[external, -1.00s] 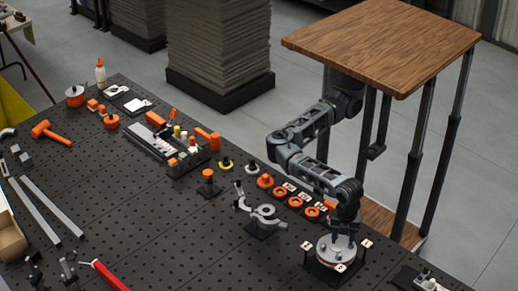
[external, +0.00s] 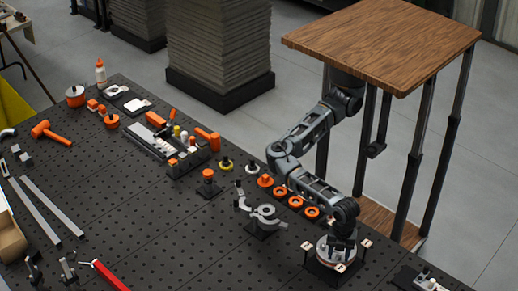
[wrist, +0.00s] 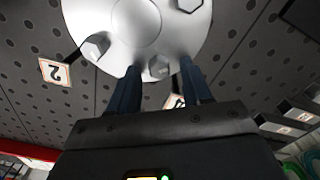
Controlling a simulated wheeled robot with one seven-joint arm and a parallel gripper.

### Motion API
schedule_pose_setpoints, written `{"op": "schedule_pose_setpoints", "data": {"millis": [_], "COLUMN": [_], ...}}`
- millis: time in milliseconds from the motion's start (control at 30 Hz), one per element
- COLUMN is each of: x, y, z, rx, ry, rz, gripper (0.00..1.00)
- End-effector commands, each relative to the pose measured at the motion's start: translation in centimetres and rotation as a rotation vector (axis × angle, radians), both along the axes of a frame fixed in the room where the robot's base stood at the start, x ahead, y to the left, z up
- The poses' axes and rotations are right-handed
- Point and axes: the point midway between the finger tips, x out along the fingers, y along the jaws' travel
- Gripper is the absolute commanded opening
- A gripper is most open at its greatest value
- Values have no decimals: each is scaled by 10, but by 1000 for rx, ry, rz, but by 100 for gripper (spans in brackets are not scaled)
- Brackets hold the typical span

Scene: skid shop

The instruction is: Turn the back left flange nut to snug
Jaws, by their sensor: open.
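The round silver flange (external: 325,252) stands on a dark base near the front right of the bench. In the wrist view the flange (wrist: 115,15) fills the top, with hex nuts on its face. One nut (wrist: 158,68) sits between the tips of my gripper (wrist: 159,75), whose two dark fingers are apart. I cannot tell if either finger touches it. A second nut (wrist: 96,46) is to its left, and a third (wrist: 188,4) is at the upper right. In the external view my gripper (external: 341,246) is low over the flange and hides part of its top.
Numbered tags stand around the flange, one marked 2 (wrist: 55,72). A grey curved clamp (external: 262,217) stands to its left, with orange rings (external: 296,202) behind. The bench front has free room.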

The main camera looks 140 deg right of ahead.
Motion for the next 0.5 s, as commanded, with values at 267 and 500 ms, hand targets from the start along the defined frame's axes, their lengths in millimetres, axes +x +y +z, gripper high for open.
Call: {"op": "schedule_pose_setpoints", "data": {"millis": [267,500], "x": [0,0], "y": [0,0], "z": [0,0], "rx": [0,0], "ry": [0,0], "rz": [0,0], "gripper": [24,1]}}
